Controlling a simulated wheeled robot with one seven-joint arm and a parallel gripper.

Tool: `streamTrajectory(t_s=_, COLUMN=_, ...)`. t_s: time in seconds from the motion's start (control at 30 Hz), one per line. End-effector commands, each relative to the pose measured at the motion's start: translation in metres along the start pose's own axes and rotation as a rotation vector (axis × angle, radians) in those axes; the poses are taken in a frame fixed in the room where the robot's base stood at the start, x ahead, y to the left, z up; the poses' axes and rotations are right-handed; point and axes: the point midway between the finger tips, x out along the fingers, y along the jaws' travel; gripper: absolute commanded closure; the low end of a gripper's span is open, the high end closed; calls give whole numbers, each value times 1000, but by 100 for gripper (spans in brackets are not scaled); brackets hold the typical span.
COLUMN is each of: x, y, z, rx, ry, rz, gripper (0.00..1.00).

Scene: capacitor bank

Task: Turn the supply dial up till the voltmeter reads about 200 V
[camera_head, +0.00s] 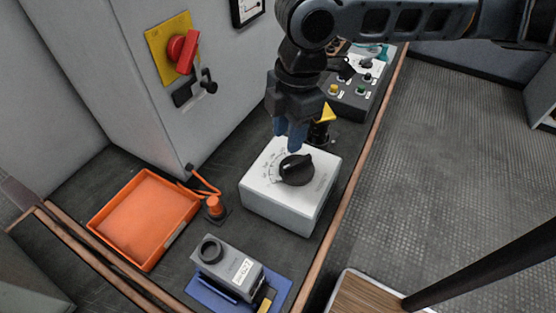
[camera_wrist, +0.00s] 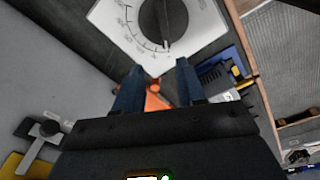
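The supply dial is a black round knob (camera_head: 296,169) with a printed scale on top of a white box (camera_head: 262,205). In the wrist view the knob (camera_wrist: 163,20) is at the top, cut off by the frame edge, and its white pointer mark lies near the lower end of the scale arc. My gripper (camera_head: 291,138) is above the far side of the box, pointing down, just behind the knob. In the wrist view its two blue fingers (camera_wrist: 160,86) stand apart with nothing between them. A panel meter (camera_head: 247,9) is cut off at the top; its reading cannot be read.
An orange tray (camera_head: 147,217), a grey device (camera_head: 228,268) on a blue mat and an orange-topped plug (camera_head: 214,207) stand left of the box. A red rotary switch (camera_head: 182,50) is on the cabinet. A control box (camera_head: 365,85) stands behind. The bench edge runs close on the right.

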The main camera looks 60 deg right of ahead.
Motion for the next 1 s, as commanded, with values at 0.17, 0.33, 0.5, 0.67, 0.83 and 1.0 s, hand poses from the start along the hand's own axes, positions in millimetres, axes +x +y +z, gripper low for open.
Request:
streamTrajectory(t_s=0.17, x=3, y=-9, z=30, rx=16, ry=-78, rz=-38, gripper=61)
streamTrajectory(t_s=0.33, x=21, y=-10, z=32, rx=18, ry=-80, rz=-42, gripper=61)
streamTrajectory(t_s=0.5, x=47, y=-11, z=34, rx=18, ry=-79, rz=-41, gripper=61)
streamTrajectory(t_s=0.67, x=68, y=-11, z=35, rx=18, ry=-78, rz=-40, gripper=61)
streamTrajectory(t_s=0.83, x=78, y=-12, z=35, rx=16, ry=-77, rz=-38, gripper=61)
streamTrajectory(t_s=1.0, x=79, y=-12, z=36, rx=15, ry=-77, rz=-38, gripper=61)
